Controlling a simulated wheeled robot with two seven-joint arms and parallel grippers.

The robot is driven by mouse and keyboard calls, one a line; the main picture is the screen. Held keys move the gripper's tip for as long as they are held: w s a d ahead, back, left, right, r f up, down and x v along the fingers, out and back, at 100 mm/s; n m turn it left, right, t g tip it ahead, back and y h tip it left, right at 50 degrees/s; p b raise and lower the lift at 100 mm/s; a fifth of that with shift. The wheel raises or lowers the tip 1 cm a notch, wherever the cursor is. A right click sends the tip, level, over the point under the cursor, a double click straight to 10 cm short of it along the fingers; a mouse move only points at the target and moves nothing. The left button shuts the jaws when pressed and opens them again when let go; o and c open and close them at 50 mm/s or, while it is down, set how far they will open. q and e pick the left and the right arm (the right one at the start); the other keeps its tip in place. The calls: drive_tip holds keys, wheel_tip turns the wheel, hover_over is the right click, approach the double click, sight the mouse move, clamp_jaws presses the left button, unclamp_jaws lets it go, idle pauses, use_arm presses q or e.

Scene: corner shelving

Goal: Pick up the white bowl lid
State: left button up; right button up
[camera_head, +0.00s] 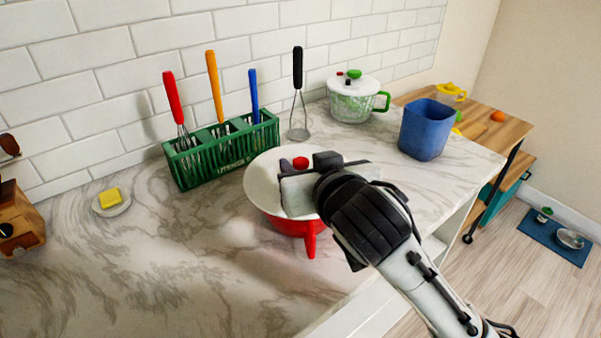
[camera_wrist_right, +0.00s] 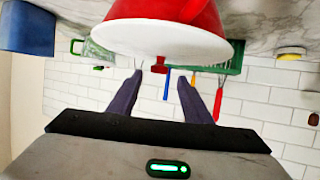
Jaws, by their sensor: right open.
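The white bowl lid (camera_head: 262,187) lies on a red bowl (camera_head: 290,226) on the marble counter. The lid has a red knob (camera_head: 301,162) in its middle. In the right wrist view, which is upside down, the lid (camera_wrist_right: 165,42) shows edge-on with its knob (camera_wrist_right: 158,67). My right gripper (camera_head: 294,171) is over the lid and hides its right part. In the wrist view its two fingers (camera_wrist_right: 160,78) are spread, empty, with the knob appearing between their tips. I cannot tell whether the fingers touch it. My left gripper is not in view.
A green utensil rack (camera_head: 222,152) with several utensils stands behind the bowl by the tiled wall. A blue bin (camera_head: 426,130) and a glass pot with a white lid (camera_head: 353,98) stand to the right. A small yellow-topped dish (camera_head: 111,201) is at left. The front-left counter is clear.

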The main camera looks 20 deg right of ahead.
sight(301, 159)
drive_tip(key=x, duration=0.4)
drive_tip(key=shift+w+d+f, duration=0.15)
drive_tip(key=shift+w+f, duration=0.1)
drive_tip(key=shift+f, duration=0.05)
drive_tip(key=c, duration=1.1)
drive_tip(key=shift+r, duration=0.1)
drive_tip(key=shift+c, duration=0.2)
